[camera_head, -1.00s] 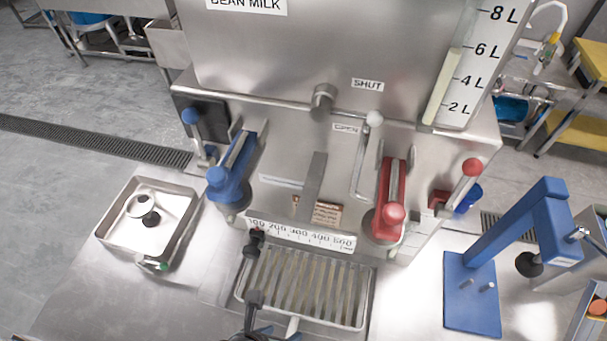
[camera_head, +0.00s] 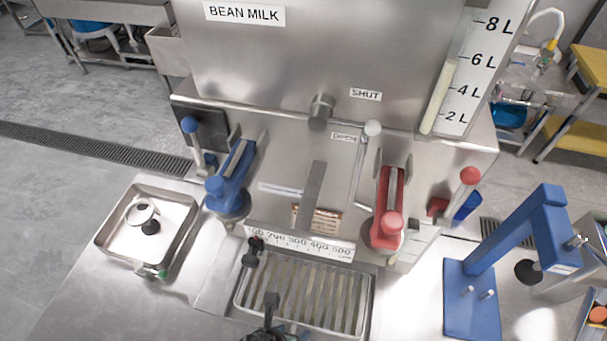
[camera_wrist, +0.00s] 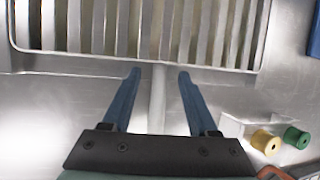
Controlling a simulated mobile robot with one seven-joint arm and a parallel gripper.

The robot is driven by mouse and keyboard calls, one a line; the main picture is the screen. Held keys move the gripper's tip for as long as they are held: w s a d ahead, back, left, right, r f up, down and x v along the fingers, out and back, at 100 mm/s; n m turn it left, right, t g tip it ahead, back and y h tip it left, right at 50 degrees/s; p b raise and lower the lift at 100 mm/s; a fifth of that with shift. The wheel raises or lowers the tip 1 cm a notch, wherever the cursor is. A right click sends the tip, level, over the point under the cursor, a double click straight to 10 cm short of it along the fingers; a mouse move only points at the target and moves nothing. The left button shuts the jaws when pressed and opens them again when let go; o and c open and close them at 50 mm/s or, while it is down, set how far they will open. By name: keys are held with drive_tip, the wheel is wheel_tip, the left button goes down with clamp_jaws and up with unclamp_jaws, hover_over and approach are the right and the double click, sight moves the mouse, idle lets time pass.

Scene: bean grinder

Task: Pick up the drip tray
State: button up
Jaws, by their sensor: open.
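The drip tray (camera_head: 365,302) is a rectangular, slatted metal grate with a raised rim, lying flat in front of the machine. Its near rim and slats fill the top of the wrist view (camera_wrist: 100,72). A pale, round handle (camera_wrist: 157,100) runs from the near rim toward me. My gripper (camera_wrist: 160,74) is open, with one blue finger on each side of the handle and gaps on both sides. The fingertips are close to the near rim. In the head view, dark parts of my arm cover the tray's near left edge and the handle is hidden.
A metal pan (camera_head: 108,243) lies left; a blue stand (camera_head: 470,305) is right. Yellow (camera_wrist: 264,142) and green (camera_wrist: 297,137) cylinders lie right of my gripper.

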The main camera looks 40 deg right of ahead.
clamp_jaws()
idle(1.3)
